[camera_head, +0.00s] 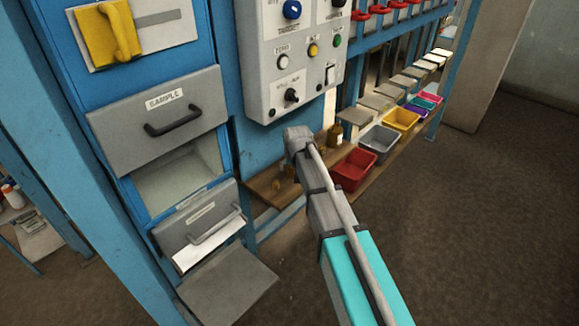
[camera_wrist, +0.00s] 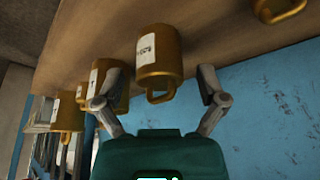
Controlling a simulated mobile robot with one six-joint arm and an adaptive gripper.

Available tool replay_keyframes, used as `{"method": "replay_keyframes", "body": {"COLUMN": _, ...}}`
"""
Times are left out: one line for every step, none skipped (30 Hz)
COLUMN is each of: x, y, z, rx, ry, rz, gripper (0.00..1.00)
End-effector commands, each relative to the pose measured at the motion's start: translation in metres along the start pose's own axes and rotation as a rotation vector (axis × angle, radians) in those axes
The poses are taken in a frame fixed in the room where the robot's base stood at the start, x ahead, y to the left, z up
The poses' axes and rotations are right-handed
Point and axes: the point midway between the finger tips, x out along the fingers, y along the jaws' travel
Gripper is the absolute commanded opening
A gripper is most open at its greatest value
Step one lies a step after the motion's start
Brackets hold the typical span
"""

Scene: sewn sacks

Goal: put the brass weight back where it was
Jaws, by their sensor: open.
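Several brass weights with ring handles and pale labels are on a wooden shelf, which looks upside down in the wrist view. The largest-looking brass weight (camera_wrist: 160,52) is between the fingers of my gripper (camera_wrist: 161,85), with its handle toward the palm. The fingers are open, with visible gaps on both sides. Another brass weight (camera_wrist: 103,78) is partly behind the left finger, and one more (camera_wrist: 69,113) is farther left. A brass weight (camera_wrist: 277,8) is cut off at the upper right. In the head view, small brass weights (camera_head: 277,184) show beside my arm; the gripper itself is hidden.
A grey control panel (camera_head: 293,60) hangs above. A blue cabinet with an open lower flap (camera_head: 228,288) stands at left.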

Motion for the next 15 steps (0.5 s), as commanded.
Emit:
{"method": "replay_keyframes", "body": {"x": -0.002, "y": 0.000, "z": -0.001, "rx": 0.000, "ry": 0.000, "rz": 0.000, "gripper": 0.91}}
{"method": "replay_keyframes", "body": {"x": -0.004, "y": 0.000, "z": -0.001, "rx": 0.000, "ry": 0.000, "rz": 0.000, "gripper": 0.91}}
{"method": "replay_keyframes", "body": {"x": -0.006, "y": 0.000, "z": -0.001, "rx": 0.000, "ry": 0.000, "rz": 0.000, "gripper": 0.91}}
{"method": "replay_keyframes", "body": {"x": -0.007, "y": 0.000, "z": -0.001, "rx": 0.000, "ry": 0.000, "rz": 0.000, "gripper": 0.91}}
{"method": "replay_keyframes", "body": {"x": -0.009, "y": 0.000, "z": -0.001, "rx": 0.000, "ry": 0.000, "rz": 0.000, "gripper": 0.91}}
{"method": "replay_keyframes", "body": {"x": -0.012, "y": 0.000, "z": -0.001, "rx": 0.000, "ry": 0.000, "rz": 0.000, "gripper": 0.91}}
{"method": "replay_keyframes", "body": {"x": -0.014, "y": 0.000, "z": -0.001, "rx": 0.000, "ry": 0.000, "rz": 0.000, "gripper": 0.91}}
{"method": "replay_keyframes", "body": {"x": -0.017, "y": 0.000, "z": -0.001, "rx": 0.000, "ry": 0.000, "rz": 0.000, "gripper": 0.91}}
{"method": "replay_keyframes", "body": {"x": -0.020, "y": 0.000, "z": -0.001, "rx": 0.000, "ry": 0.000, "rz": 0.000, "gripper": 0.91}}
{"method": "replay_keyframes", "body": {"x": -0.022, "y": 0.000, "z": -0.001, "rx": 0.000, "ry": 0.000, "rz": 0.000, "gripper": 0.91}}
{"method": "replay_keyframes", "body": {"x": -0.025, "y": 0.000, "z": -0.001, "rx": 0.000, "ry": 0.000, "rz": 0.000, "gripper": 0.91}}
{"method": "replay_keyframes", "body": {"x": -0.029, "y": 0.000, "z": -0.001, "rx": 0.000, "ry": 0.000, "rz": 0.000, "gripper": 0.91}}
{"method": "replay_keyframes", "body": {"x": -0.032, "y": 0.000, "z": -0.001, "rx": 0.000, "ry": 0.000, "rz": 0.000, "gripper": 0.91}}
{"method": "replay_keyframes", "body": {"x": -0.034, "y": 0.000, "z": -0.001, "rx": 0.000, "ry": 0.000, "rz": 0.000, "gripper": 0.91}}
{"method": "replay_keyframes", "body": {"x": -0.038, "y": 0.000, "z": -0.001, "rx": 0.000, "ry": 0.000, "rz": 0.000, "gripper": 0.91}}
